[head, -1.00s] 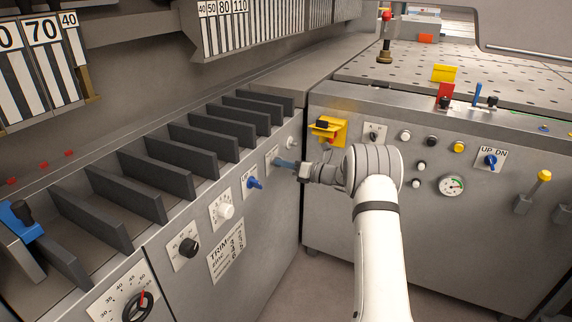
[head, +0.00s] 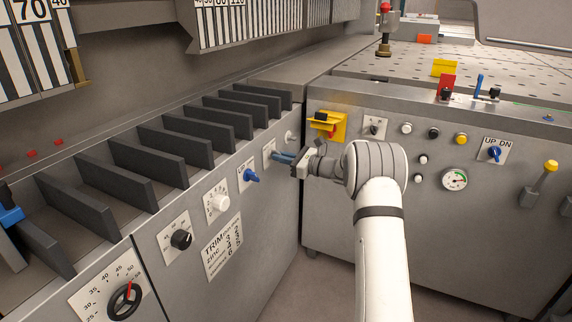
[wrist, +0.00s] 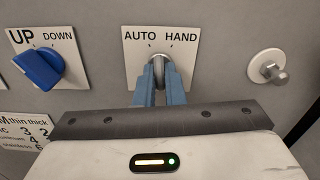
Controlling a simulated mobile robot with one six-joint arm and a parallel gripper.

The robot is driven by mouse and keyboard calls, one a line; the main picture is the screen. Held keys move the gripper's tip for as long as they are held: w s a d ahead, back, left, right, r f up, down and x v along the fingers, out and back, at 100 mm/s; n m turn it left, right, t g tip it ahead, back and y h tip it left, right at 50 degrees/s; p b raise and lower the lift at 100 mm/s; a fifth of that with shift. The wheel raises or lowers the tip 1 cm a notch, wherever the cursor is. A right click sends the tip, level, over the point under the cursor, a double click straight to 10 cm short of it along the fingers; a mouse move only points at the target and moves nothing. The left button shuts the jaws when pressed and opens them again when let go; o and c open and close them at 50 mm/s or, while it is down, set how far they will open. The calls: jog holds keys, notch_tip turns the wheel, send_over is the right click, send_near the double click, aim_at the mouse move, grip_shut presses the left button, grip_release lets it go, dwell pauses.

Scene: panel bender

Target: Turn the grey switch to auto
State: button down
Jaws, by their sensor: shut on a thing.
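The grey switch (wrist: 159,72) sits on a white plate marked AUTO on the left and HAND on the right (wrist: 160,37). My gripper (wrist: 160,88) is shut on the switch, with one blue finger on each side of it. The fingers partly cover the switch, so I cannot tell clearly which mark it points to. In the head view my gripper (head: 284,158) reaches the plate (head: 267,149) on the left cabinet's front, near the corner. The switch itself is hidden there.
A blue UP/DOWN switch (wrist: 40,67) is left of the plate, and a round metal knob (wrist: 268,68) is to its right. The right cabinet, with a yellow-and-red switch (head: 326,125), stands close to my arm. Dark upright dividers (head: 176,152) line the left cabinet's top.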

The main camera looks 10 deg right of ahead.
jog(key=shift+a+n+b, duration=0.15)
jog(key=shift+n+b, duration=0.8)
jog(key=shift+n, duration=0.2)
jog(key=shift+a+n+b, duration=0.1)
jog(key=shift+n+b, duration=0.8)
jog(key=shift+n, duration=0.25)
jog(key=c, duration=1.8)
grip_release()
jog(key=shift+a, duration=0.1)
jog(key=shift+o, duration=1.4)
jog(key=shift+d, duration=0.2)
jog(key=p+v, duration=0.1)
jog(key=v, duration=0.6)
jog(key=shift+s+d, duration=0.2)
jog(key=shift+d, duration=0.05)
